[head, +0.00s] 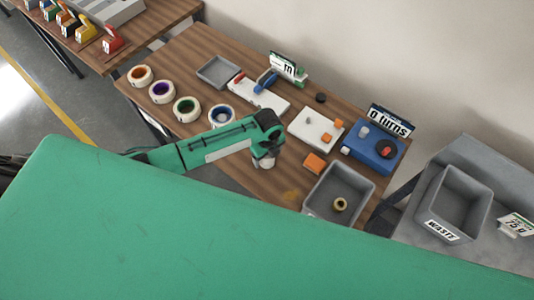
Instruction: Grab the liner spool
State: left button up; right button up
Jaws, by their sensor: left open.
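My left gripper (264,160) hangs above the wooden table, near its front middle, at the end of my green arm. It points down and is open; its fingertips are small and partly hidden. Several white spools stand in a row at the left of the table, with an orange centre (140,76), a purple centre (162,91), a green centre (186,109) and a blue centre (221,116). A small tan ring-shaped spool (340,204) lies in a grey bin (323,206) right of my gripper. I cannot tell which is the liner spool. My right gripper is not in view.
A grey tray (218,72), a white board (260,97), a white plate (316,130) with orange blocks, and a blue device (374,152) under a "0 turns" sign (390,121) stand on the table. A waste bin (455,205) stands at right. Large green surface fills the foreground.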

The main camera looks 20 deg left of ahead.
pick_arm(q)
jog(key=shift+f, duration=0.1)
jog(key=shift+c, duration=0.3)
jog(key=c, duration=1.1)
